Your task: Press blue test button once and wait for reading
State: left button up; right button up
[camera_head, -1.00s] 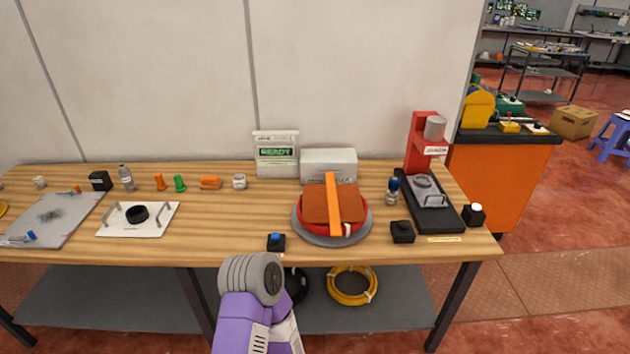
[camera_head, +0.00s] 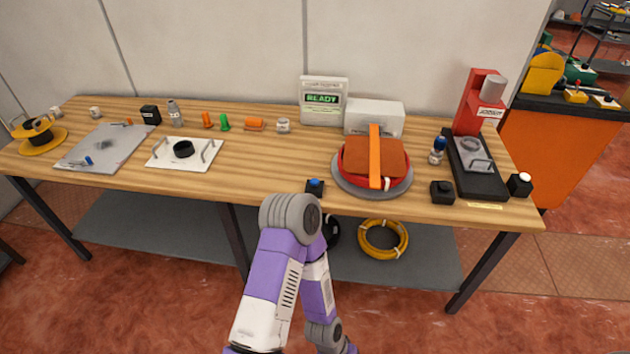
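The blue test button (camera_head: 315,183) sits on a small black box at the front edge of the table, just left of the round grey base under the red dish. The white display unit (camera_head: 323,101) stands at the back of the table and reads READY in green. One of my purple and white arms reaches up from the bottom, its grey joint just below and left of the button. The arm bends back down there, apart from the button as far as I can tell. Neither gripper shows.
The red dish (camera_head: 357,175) with an orange strap sits right of the button. A black button box (camera_head: 442,192) and a red press (camera_head: 480,100) stand further right. A white plate with handles (camera_head: 205,163) lies left. Bare wood lies between plate and button.

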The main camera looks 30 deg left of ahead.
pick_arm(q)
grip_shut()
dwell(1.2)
